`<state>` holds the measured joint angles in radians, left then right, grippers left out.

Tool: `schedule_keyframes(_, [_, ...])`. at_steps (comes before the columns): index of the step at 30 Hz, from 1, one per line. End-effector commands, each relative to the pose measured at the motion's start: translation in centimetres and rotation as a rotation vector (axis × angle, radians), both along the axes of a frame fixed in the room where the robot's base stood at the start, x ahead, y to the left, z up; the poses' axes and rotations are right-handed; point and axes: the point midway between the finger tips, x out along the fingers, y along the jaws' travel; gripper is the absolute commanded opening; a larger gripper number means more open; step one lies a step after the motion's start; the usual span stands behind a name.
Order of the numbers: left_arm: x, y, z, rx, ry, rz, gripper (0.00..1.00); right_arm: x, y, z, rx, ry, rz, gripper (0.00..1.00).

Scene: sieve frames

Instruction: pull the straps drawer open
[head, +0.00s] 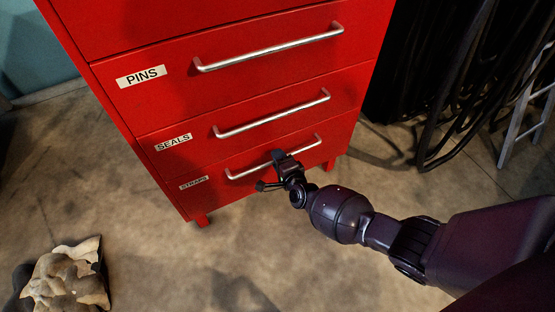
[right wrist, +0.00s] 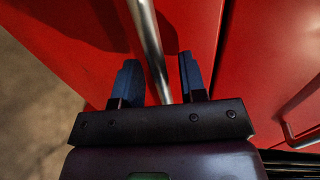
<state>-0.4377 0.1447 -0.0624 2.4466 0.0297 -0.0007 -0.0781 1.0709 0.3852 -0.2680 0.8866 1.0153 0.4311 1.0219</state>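The straps drawer (head: 222,187) is the lowest drawer of a red cabinet, marked with a STRAPS label (head: 194,183). Its front looks flush with the cabinet. Its silver bar handle (head: 305,148) runs across the front. My right gripper (head: 278,163) is at the middle of this handle. In the right wrist view the right gripper (right wrist: 160,78) is open, with the handle bar (right wrist: 149,35) passing between its two dark fingers and a gap showing on each side. My left gripper is not in view.
Above are the seals drawer (head: 173,142) and the pins drawer (head: 140,77), each with a silver handle and both shut. Dark hanging cables (head: 440,90) and a ladder (head: 530,100) stand at the right. A crumpled sack-like thing (head: 68,278) lies lower left. The floor before the cabinet is clear.

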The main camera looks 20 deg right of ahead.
Motion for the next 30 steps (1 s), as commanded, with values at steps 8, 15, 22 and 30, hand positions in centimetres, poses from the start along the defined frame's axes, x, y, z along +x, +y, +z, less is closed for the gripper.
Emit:
schedule_keyframes(8, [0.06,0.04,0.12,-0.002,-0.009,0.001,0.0,0.32,0.0,0.03,0.0,-0.001,0.0,0.38])
schedule_keyframes(15, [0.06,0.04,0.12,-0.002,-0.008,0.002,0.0,0.3,-0.01,0.03,0.0,-0.001,0.0,0.14])
schedule_keyframes(22, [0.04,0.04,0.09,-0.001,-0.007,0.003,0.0,0.3,-0.01,0.03,0.0,-0.001,0.0,0.0])
schedule_keyframes(30, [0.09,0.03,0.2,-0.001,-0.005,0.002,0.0,-0.25,-0.03,0.1,0.0,-0.002,0.0,0.0])
